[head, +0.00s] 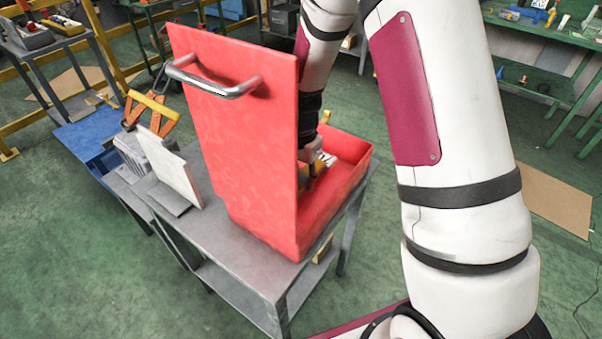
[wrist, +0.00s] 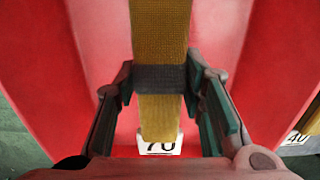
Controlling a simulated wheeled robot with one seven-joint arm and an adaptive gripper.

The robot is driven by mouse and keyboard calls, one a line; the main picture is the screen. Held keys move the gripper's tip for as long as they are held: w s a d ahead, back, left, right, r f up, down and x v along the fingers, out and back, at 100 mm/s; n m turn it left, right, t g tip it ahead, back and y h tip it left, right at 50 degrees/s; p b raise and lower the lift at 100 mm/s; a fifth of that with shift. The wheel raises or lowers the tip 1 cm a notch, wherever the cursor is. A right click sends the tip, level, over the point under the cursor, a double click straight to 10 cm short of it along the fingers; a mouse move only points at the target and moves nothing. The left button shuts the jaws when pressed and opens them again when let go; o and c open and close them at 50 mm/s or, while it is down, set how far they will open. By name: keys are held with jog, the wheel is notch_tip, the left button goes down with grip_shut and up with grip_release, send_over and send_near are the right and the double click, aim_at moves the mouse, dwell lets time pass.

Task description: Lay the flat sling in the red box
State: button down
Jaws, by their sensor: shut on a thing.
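The red box (head: 343,203) stands on a grey metal table in the head view. A tall upright red panel with a metal handle (head: 213,86) rises on its near left side and hides part of the inside. My gripper (wrist: 160,84) is shut on the flat sling (wrist: 160,32), a yellow woven strap with a dark band between the fingers. In the head view my gripper (head: 311,168) reaches down into the box. Red surfaces (wrist: 280,70) lie on both sides of it in the wrist view. The sling's far end runs out of the wrist view.
A white label reading 70 (wrist: 160,148) shows below the strap; another reading 40 (wrist: 297,138) is at right. A white board (head: 173,168) leans left of the panel, near an orange-strapped item (head: 151,108). The grey table (head: 262,268) has bare room in front.

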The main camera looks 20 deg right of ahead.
jog(key=c, duration=1)
grip_release()
jog(key=shift+o, duration=0.2)
notch_tip(320, 180, up, 12)
